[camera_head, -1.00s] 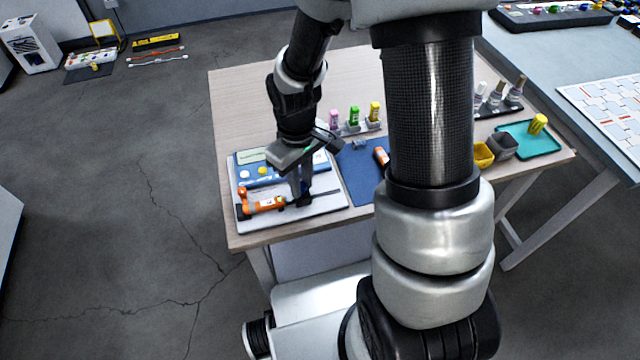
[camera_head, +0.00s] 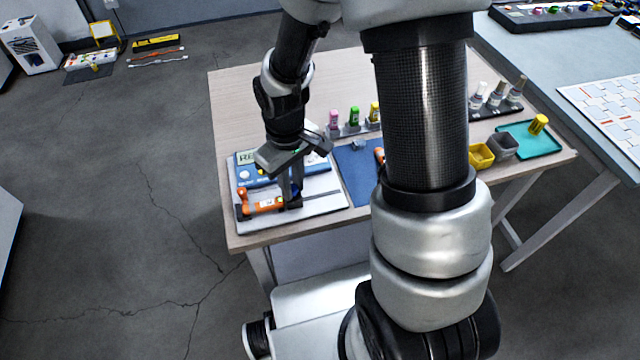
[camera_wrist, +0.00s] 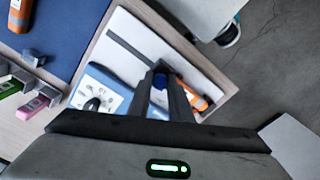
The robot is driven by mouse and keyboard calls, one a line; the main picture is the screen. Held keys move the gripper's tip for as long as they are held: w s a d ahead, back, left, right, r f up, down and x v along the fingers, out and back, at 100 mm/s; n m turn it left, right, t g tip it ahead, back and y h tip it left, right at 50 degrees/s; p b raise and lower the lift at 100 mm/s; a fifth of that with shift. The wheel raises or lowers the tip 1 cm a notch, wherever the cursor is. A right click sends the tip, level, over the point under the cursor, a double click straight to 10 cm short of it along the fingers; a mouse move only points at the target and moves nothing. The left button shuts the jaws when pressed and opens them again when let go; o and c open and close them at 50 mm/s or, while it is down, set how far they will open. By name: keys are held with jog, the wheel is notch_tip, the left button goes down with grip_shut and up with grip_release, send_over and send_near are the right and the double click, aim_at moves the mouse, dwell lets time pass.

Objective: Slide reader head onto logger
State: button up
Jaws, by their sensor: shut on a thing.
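The orange logger (camera_head: 264,205) lies at the front left of a white board, and its end shows in the wrist view (camera_wrist: 203,103). The reader head, dark with a blue part (camera_head: 297,187), is at the logger's right end; the blue part also shows between the fingers in the wrist view (camera_wrist: 160,81). My gripper (camera_head: 291,194) points down and is shut on the reader head. Head and logger look very close or touching; the fingers hide the joint, so I cannot tell if they are engaged.
A blue device (camera_head: 256,172) with a display and knobs stands on the white board (camera_head: 322,207) behind the logger. A dark rail line runs right across the board. A blue mat (camera_head: 356,172) with another orange piece (camera_head: 379,156) lies right.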

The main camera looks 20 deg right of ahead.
jog(key=o, duration=0.7)
jog(key=shift+r+p, duration=2.95)
jog(key=shift+r, duration=0.6)
jog(key=s+d+r+m+t+p, duration=0.1)
jog(key=d+r+p, duration=0.15)
jog(key=r, duration=0.65)
jog(key=s+d+r+m+t+p, duration=0.1)
jog(key=r+p, duration=0.2)
jog(key=r, duration=0.7)
jog(key=s+d+r+m+t+p, duration=0.1)
jog(key=s+r, duration=0.2)
jog(key=r, duration=0.2)
jog(key=s+d+r+m+t+p, duration=0.1)
jog(key=s+r+p, duration=0.1)
jog(key=r, duration=0.4)
jog(key=s+d+r+m+t+p, duration=0.1)
jog(key=s+r+m+p, duration=0.1)
jog(key=s+r, duration=0.2)
jog(key=shift+s+r+t, duration=0.15)
jog(key=shift+s+r, duration=0.05)
jog(key=shift+r, duration=0.4)
jog(key=shift+s+r+t, duration=0.15)
jog(key=shift+s+r, duration=0.05)
jog(key=shift+r, duration=0.35)
